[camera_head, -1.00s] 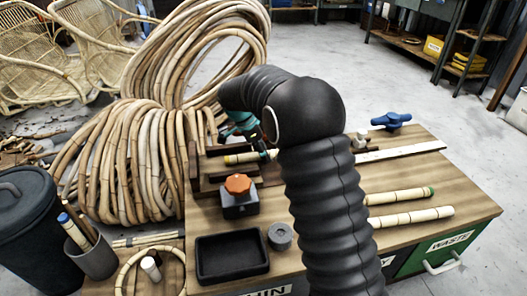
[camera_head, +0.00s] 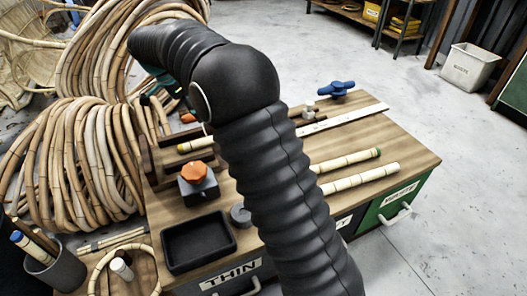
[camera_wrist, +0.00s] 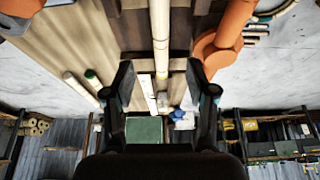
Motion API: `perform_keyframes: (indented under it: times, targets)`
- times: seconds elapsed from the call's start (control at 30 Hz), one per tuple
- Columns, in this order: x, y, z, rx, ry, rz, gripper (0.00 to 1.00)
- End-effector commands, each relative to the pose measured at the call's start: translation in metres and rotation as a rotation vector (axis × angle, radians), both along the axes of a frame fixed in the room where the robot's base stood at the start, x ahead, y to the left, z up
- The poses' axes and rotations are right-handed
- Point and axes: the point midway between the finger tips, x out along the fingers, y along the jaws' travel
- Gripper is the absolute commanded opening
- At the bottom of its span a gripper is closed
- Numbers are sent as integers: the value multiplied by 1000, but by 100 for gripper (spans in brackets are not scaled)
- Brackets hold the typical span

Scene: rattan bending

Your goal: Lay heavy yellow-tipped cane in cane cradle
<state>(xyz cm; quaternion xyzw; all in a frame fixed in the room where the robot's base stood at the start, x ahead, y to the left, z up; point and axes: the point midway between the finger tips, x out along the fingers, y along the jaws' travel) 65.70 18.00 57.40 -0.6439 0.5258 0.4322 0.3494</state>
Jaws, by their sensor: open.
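The yellow-tipped cane (camera_head: 195,145) lies across the dark wooden cane cradle (camera_head: 150,163) at the bench's left end. Its yellow end shows in the head view, and my arm hides its other end. In the wrist view the pale cane (camera_wrist: 160,35) runs lengthwise over dark cross-pieces (camera_wrist: 135,42). My gripper (camera_wrist: 160,78) is open, with its fingers apart on either side of the cane's line and nothing held. In the head view it shows as a teal part beyond the cradle, partly hidden by my arm.
A block with an orange knob (camera_head: 195,180) and a black tray (camera_head: 199,242) stand in front of the cradle. A green-tipped cane (camera_head: 350,160) and a plain cane (camera_head: 360,180) lie at right. A blue-handled tool (camera_head: 336,90) sits at the back. Large cane coils (camera_head: 75,165) crowd the left.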

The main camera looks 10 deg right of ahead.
Motion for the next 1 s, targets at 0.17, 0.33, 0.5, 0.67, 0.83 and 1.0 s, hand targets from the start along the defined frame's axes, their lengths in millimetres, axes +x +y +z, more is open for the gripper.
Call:
perform_keyframes:
  times: [0.17,0.33,0.5,0.67,0.83,1.0]
  targets:
    - [-15,-19,20,27,13,72,57]
    - [-48,-51,50,72,35,227,57]
    - [-89,-82,72,108,46,393,57]
    - [-130,-108,86,129,42,549,57]
    - [-177,-131,93,134,27,713,57]
    - [-224,-150,92,121,3,875,57]
